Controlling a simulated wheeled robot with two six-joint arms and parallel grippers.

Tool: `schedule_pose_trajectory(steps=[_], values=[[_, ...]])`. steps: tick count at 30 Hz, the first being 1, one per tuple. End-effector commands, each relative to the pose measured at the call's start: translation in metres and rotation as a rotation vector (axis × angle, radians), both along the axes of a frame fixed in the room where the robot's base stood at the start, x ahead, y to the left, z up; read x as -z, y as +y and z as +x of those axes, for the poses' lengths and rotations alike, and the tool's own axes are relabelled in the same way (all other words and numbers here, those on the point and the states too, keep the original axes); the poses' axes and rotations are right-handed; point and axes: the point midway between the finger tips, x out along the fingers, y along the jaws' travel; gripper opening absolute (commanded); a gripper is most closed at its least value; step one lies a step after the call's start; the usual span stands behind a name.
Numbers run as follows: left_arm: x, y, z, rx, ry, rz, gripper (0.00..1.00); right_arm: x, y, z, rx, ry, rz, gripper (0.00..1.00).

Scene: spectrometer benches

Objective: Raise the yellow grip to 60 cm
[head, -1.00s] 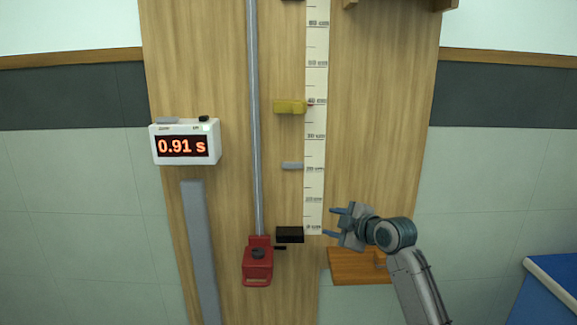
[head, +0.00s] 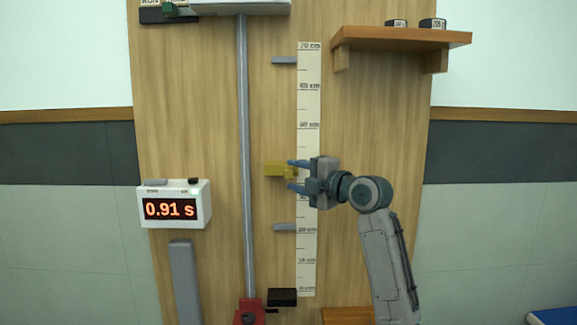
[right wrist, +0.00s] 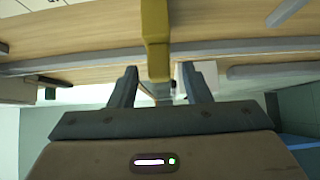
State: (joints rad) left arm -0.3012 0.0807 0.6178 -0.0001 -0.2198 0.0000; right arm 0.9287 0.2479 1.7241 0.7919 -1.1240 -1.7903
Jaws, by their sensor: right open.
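The yellow grip (head: 275,169) is a small block beside the upright ruler (head: 309,110), close to where the 40 cm mark lies. That mark is hidden behind my right gripper (head: 292,175). My right gripper is open and level at the grip's right side, its two fingers pointing left, one above and one below the grip's narrow right end. In the right wrist view the yellow grip (right wrist: 155,30) stands between the two spread fingers, with gaps on both sides. I cannot tell whether a finger touches it. My left gripper is not in view.
A grey rod (head: 244,130) runs upright left of the grip. Grey pegs stand above (head: 285,60) and below (head: 284,227) it. A timer (head: 175,207) reads 0.91 s. A wooden shelf (head: 400,38) juts out at upper right. A black block (head: 282,297) sits at the ruler's foot.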

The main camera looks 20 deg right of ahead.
Motion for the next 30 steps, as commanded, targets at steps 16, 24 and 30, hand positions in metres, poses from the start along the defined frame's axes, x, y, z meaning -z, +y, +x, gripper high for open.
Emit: schedule_pose_trajectory(steps=[16, 24, 30], values=[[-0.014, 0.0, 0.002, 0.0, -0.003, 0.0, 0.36, 0.001, 0.014, 0.026, 0.001, 0.0, -0.001, 0.44], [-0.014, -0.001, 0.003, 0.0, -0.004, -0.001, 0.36, 0.001, 0.014, 0.026, 0.001, 0.0, 0.0, 0.0], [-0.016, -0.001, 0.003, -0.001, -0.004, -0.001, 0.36, -0.004, 0.014, 0.026, 0.001, -0.001, 0.0, 0.0]])
